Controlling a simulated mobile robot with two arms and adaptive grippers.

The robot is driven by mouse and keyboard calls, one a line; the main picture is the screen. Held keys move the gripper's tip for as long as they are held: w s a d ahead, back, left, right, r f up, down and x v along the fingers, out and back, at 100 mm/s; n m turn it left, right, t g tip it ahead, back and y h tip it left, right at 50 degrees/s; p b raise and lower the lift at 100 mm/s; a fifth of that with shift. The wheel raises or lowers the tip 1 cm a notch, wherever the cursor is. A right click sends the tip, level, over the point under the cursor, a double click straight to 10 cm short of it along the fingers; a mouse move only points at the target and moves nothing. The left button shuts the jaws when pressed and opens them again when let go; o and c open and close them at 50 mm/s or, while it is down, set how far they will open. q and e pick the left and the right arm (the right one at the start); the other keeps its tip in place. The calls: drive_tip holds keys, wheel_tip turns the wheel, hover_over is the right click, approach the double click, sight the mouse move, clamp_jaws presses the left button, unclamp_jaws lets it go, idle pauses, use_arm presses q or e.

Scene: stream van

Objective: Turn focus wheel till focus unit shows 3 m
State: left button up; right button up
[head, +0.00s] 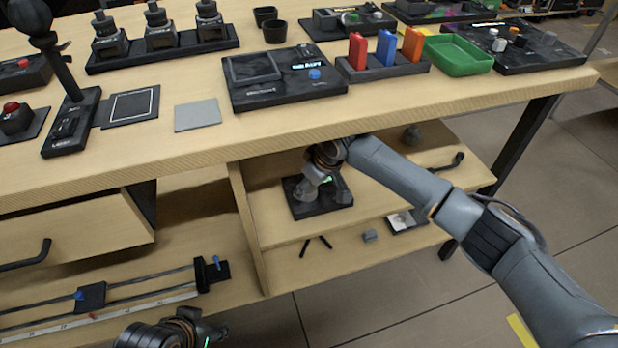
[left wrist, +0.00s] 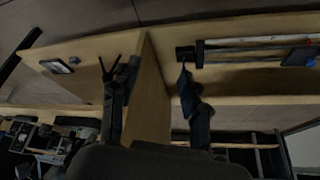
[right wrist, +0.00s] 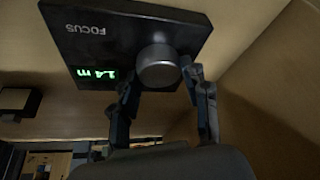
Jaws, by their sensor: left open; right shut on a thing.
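The focus unit (head: 338,194) is a dark box on the shelf under the tabletop. It also shows in the right wrist view (right wrist: 90,18), with an upside-down FOCUS label. Its green display (right wrist: 92,73) seems to read 1.4 m. The round grey focus wheel (right wrist: 158,66) sits on its face. My right gripper (right wrist: 160,82) has a finger on each side of the wheel and is shut on it. In the head view my right gripper (head: 318,175) hides part of the unit. My left gripper (left wrist: 158,78) is open and empty, and shows only partly at the head view's bottom edge.
The tabletop (head: 185,152) above carries several devices and a green tray (head: 458,56). A slider rail (head: 150,280) lies on the lower left shelf. A vertical divider (head: 245,225) stands left of the unit. A small tripod (head: 316,243) and a grey block (head: 369,236) lie below.

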drive_tip(key=shift+s+r+m+p, duration=0.1)
drive_tip(key=shift+r+m+p, duration=0.15)
drive_tip(key=shift+p, duration=0.25)
drive_tip(key=p, duration=0.1)
drive_tip(key=m+p, duration=0.1)
drive_tip(key=shift+f+m+h+p, duration=0.2)
drive_tip(key=shift+m+h+p, duration=0.05)
drive_tip(key=shift+h+p, duration=0.15)
drive_tip(key=shift+m+p, duration=0.4)
drive_tip(key=shift+p, duration=0.55)
use_arm(q)
drive_tip(key=s+f+g, duration=0.1)
drive_tip(key=s+f, duration=0.1)
drive_tip(key=f, duration=0.7)
drive_tip(key=s+f+g, duration=0.1)
drive_tip(key=f, duration=0.9)
drive_tip(key=shift+s+a+g, duration=0.3)
drive_tip(key=shift+s, duration=0.05)
use_arm(e)
drive_tip(key=shift+f+t, duration=0.15)
drive_tip(key=shift+t, duration=0.15)
drive_tip(key=o, duration=1.1)
drive_tip(key=shift+o, duration=0.2)
